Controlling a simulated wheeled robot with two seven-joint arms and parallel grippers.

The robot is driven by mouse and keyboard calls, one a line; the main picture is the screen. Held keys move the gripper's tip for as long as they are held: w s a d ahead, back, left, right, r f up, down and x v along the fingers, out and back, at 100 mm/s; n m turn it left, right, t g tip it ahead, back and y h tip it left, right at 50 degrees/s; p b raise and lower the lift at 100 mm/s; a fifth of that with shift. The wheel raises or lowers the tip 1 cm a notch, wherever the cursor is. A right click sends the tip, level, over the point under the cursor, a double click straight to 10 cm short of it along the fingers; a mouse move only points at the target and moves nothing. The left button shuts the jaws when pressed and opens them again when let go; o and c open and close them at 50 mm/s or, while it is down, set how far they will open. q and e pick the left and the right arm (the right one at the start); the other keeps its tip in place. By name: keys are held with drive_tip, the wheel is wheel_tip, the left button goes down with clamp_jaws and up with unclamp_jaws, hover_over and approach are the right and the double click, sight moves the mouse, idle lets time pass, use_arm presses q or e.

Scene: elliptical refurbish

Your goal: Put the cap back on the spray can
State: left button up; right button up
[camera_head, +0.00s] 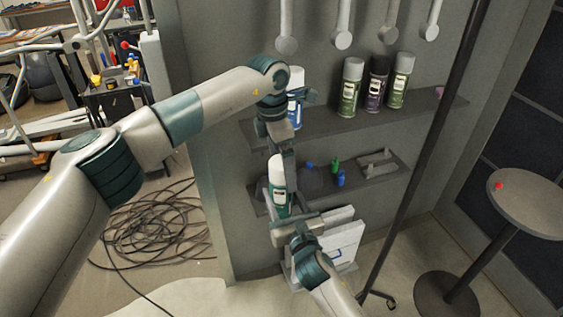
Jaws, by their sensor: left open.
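At this size I cannot tell whether the white top is a cap. My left gripper (289,178) is open and points down beside the can's right side, partly covering it. My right gripper (294,226) comes up from below, near the foot of the can; its fingers are too hidden to tell whether it is open, shut or touching the can. I cannot pick out a loose cap for certain.
The upper shelf (330,130) carries several spray cans (350,88), with a blue-and-white one (296,100) behind my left wrist. Small green and blue items (340,179) lie on the lower shelf. A dark pole (424,150) stands at right. A round stool (535,205) bears a small red object (499,185).

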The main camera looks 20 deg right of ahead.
use_arm(q)
drive_tip(key=shift+r, duration=0.15)
drive_tip(key=shift+a+r, duration=0.25)
drive_tip(key=shift+r, duration=1.45)
drive_tip(key=shift+a+r, duration=0.2)
drive_tip(key=shift+r, duration=1.45)
